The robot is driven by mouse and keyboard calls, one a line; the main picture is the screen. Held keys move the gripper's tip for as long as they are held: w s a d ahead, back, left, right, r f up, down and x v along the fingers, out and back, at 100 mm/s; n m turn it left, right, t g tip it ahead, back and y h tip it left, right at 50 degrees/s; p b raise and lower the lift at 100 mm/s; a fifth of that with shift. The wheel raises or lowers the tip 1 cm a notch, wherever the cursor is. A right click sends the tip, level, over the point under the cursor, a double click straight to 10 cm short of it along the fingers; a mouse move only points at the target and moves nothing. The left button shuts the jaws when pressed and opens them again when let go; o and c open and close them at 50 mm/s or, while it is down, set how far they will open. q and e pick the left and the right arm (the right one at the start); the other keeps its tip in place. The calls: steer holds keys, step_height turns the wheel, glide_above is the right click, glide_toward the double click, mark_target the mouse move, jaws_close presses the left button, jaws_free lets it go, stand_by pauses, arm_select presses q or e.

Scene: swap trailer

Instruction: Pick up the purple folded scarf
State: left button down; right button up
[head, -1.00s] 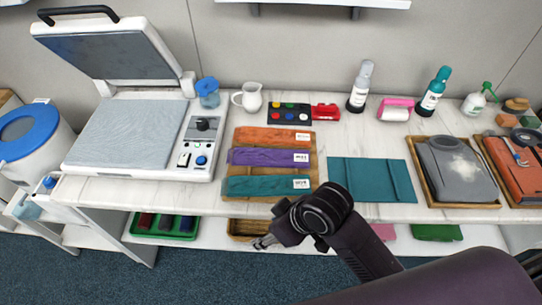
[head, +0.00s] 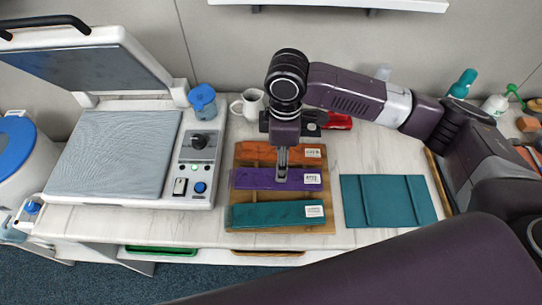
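The purple folded scarf (head: 252,179) lies in the middle row of a wooden tray (head: 330,215), between an orange folded scarf (head: 256,155) and a teal folded scarf (head: 265,215). It has a white label (head: 312,179) at its right end. My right gripper (head: 282,176) points down over the middle of the purple scarf, just left of the label. Its fingertips look at or very close to the cloth; I cannot tell whether they touch it. The fingers show as one narrow shape, so their opening is unclear. My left gripper is out of view.
A press with a raised lid (head: 85,62) stands at the left. A blue-lidded jar (head: 203,100) and a white jug (head: 248,104) stand behind the tray. A teal folded cloth (head: 388,201) lies at the right. My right arm covers much of the back right.

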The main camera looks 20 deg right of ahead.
mark_target(298, 180)
steer(key=shift+w+d, duration=0.2)
steer(key=shift+w, duration=0.3)
steer(key=shift+s+f, duration=0.15)
steer(key=shift+s+f+p, duration=0.6)
steer(key=shift+s+f, duration=0.35)
steer(key=shift+a+f+p, duration=0.1)
steer(key=shift+f+p, duration=0.3)
steer(key=shift+f, duration=0.35)
steer(key=f, duration=0.2)
steer(key=shift+w+f, duration=0.3)
steer(key=shift+f, duration=0.3)
steer(key=c, duration=0.9)
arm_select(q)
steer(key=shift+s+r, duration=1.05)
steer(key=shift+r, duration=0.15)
arm_select(e)
steer(key=shift+c, duration=0.4)
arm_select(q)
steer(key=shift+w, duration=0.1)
arm_select(e)
steer(key=shift+r, duration=0.1)
